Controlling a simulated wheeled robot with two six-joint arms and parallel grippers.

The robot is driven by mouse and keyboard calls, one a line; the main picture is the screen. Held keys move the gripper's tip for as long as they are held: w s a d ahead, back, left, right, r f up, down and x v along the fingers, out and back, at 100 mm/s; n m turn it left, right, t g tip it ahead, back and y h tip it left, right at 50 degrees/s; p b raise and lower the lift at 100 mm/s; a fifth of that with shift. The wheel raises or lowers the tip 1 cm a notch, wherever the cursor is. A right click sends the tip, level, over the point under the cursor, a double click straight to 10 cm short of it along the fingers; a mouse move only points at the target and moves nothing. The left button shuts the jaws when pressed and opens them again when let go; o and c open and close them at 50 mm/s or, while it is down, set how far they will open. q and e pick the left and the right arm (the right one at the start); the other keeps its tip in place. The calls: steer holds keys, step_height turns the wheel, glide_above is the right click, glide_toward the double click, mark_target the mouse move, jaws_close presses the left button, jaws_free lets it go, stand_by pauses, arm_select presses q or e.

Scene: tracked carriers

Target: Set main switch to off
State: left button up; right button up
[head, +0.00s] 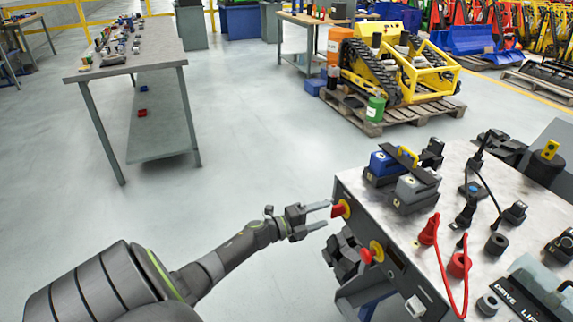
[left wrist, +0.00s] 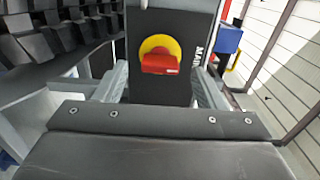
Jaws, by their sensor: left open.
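The main switch (head: 341,209) is a red handle on a yellow disc, on the front face of a grey console (head: 405,262). In the left wrist view, the main switch (left wrist: 160,62) shows close ahead, its red handle lying crosswise in the picture. Part of the lettering "MAIN" shows beside it, turned sideways. My left gripper (head: 328,213) is open and empty, its fingers pointing at the switch. In the left wrist view, the gripper's fingers (left wrist: 160,84) stand on either side of the handle; contact cannot be told. My right gripper is not in view.
A second red knob on a yellow disc (head: 377,251) and black parts (head: 344,258) are lower on the console face. Blue and grey blocks (head: 384,168), cables and plugs crowd its top. A workbench (head: 130,62) stands far left; the floor between is clear.

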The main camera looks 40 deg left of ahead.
arm_select(q)
steer(key=b+v, duration=0.1)
steer(key=v, duration=1.3)
steer(key=shift+s, duration=0.3)
steer(key=shift+a, duration=0.1)
